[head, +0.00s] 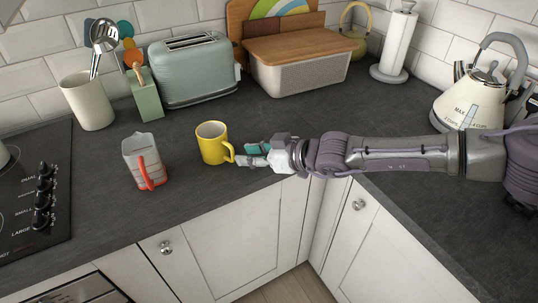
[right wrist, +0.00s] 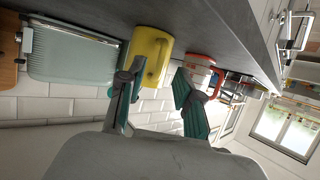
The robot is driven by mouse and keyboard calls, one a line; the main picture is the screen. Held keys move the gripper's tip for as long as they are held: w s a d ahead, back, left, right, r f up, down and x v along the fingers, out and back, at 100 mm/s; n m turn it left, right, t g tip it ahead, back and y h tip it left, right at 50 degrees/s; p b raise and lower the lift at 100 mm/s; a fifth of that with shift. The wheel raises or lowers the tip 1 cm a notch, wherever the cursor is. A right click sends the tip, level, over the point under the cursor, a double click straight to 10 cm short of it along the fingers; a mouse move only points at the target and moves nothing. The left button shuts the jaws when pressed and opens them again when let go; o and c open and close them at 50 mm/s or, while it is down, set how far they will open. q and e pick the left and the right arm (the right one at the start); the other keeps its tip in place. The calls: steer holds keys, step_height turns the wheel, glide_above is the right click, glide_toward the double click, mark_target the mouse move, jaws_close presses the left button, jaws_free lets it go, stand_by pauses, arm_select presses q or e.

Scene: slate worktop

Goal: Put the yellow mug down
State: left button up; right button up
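The yellow mug (head: 212,144) stands upright on the slate worktop near its front edge, with its handle towards my right gripper. My right gripper (head: 247,154) comes in from the right, low beside the handle. In the right wrist view, which is upside down, the yellow mug (right wrist: 153,48) lies beyond the spread fingers of my right gripper (right wrist: 159,72). One finger overlaps the mug's side in that picture; whether it touches cannot be told. The gap between the fingers looks empty. My left gripper is in neither view.
A measuring jug with a red handle (head: 145,162) stands left of the mug. Behind are a toaster (head: 193,72), a green box (head: 146,97), a utensil crock (head: 88,103) and a bread bin (head: 297,68). A kettle (head: 468,103) stands at the right. Worktop behind the mug is clear.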

steer(key=v, duration=0.7)
stand_by(0.4)
